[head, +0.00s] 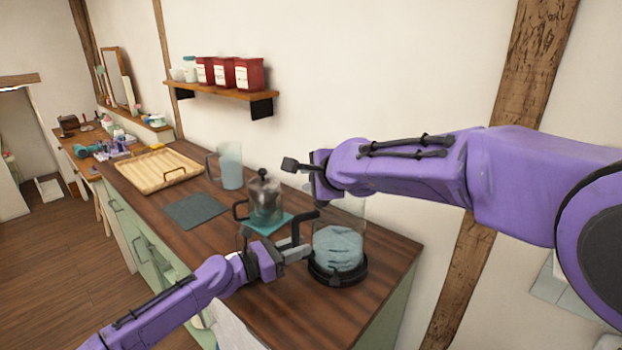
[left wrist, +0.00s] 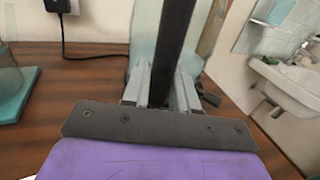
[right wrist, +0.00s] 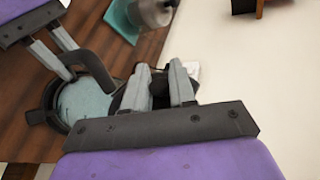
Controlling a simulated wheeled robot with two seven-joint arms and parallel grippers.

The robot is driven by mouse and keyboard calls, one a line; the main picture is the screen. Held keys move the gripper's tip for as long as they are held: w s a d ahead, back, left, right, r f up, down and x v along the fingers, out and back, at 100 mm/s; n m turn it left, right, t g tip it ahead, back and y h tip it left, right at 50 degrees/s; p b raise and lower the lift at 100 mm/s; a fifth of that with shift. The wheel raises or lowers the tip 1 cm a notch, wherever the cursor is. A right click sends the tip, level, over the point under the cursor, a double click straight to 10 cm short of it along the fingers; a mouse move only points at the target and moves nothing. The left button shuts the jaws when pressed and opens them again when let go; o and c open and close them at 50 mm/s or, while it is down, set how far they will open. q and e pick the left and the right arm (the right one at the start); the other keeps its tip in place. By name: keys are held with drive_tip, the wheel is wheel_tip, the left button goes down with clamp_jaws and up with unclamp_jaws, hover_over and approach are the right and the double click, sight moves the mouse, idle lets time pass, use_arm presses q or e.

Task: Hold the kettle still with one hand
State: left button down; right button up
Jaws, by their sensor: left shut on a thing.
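The glass kettle (head: 338,250) holds pale blue water and stands upright on its black base (head: 338,273) near the counter's right end. My left gripper (head: 300,252) is shut on the kettle's black handle, which runs between its fingers in the left wrist view (left wrist: 175,55). My right gripper is above and behind the kettle; its fingertips are hidden in the head view. In the right wrist view (right wrist: 160,75) its fingers stand apart, with a dark part between or beyond them that I cannot make out. The kettle (right wrist: 85,103) is left of these fingers there.
A French press (head: 265,200) on a teal mat stands left of the kettle. A jug (head: 230,167), a dark grey mat (head: 194,210) and a wooden tray (head: 150,178) are farther left. A black plug (left wrist: 58,5) with a cord is on the wall. Red canisters sit on a shelf above.

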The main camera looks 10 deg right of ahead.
use_arm(q)
drive_tip(key=shift+d+r, duration=0.1)
drive_tip(key=shift+r, duration=0.2)
use_arm(e)
drive_tip(key=shift+o, duration=1.3)
drive_tip(key=shift+a, duration=0.1)
use_arm(q)
drive_tip(key=shift+s, duration=0.1)
drive_tip(key=shift+w+f, duration=0.1)
drive_tip(key=shift+w, duration=0.1)
use_arm(e)
drive_tip(key=v, duration=0.7)
use_arm(q)
drive_tip(key=shift+s, duration=0.1)
use_arm(e)
drive_tip(key=shift+s, duration=0.15)
